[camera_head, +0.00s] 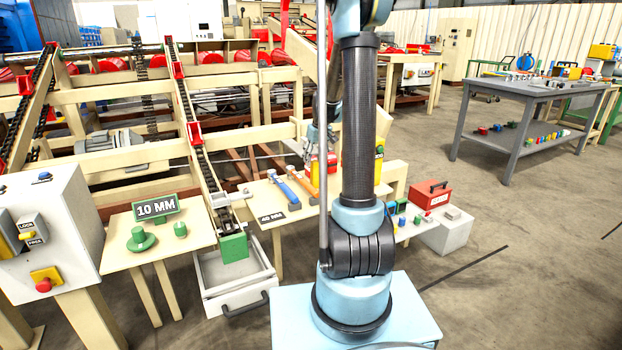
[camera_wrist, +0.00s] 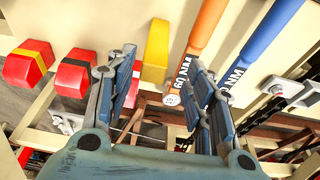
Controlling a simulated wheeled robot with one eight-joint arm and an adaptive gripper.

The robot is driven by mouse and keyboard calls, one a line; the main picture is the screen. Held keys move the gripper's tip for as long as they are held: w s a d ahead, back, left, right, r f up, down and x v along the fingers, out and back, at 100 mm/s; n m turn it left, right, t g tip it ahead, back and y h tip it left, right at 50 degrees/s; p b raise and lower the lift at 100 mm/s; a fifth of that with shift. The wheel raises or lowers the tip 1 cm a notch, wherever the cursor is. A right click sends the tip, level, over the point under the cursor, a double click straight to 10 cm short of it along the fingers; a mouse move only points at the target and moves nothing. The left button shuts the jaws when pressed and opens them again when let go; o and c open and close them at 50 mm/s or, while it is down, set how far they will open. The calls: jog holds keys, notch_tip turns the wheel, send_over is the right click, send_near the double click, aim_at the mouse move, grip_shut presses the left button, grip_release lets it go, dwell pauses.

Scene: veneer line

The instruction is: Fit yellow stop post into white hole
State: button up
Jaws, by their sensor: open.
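My gripper (camera_wrist: 163,68) is open, with one blue-padded finger on each side in the wrist view. A yellow piece with a rounded end (camera_wrist: 156,52), which looks like the yellow stop post, shows between the fingers, nearer the left one. No finger clearly touches it. In the head view my gripper (camera_head: 319,135) is small and partly hidden beside my arm, over the cream table. I cannot make out the white hole in either view.
An orange bar (camera_wrist: 205,28) and a blue bar (camera_wrist: 268,30) lie right of the yellow piece. Red blocks (camera_wrist: 72,75) stand to the left. A chain conveyor (camera_head: 195,130) and grey drawer (camera_head: 236,285) are left of my arm.

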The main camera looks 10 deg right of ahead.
aim_at(313, 170)
jog(key=shift+x, duration=1.25)
jog(key=shift+w+d+x, duration=0.1)
jog(key=shift+w+x, duration=0.05)
jog(key=shift+x, duration=1.1)
jog(key=shift+w+d+x, duration=0.1)
jog(key=shift+w+x, duration=0.1)
jog(key=shift+x, duration=1.1)
grip_shut()
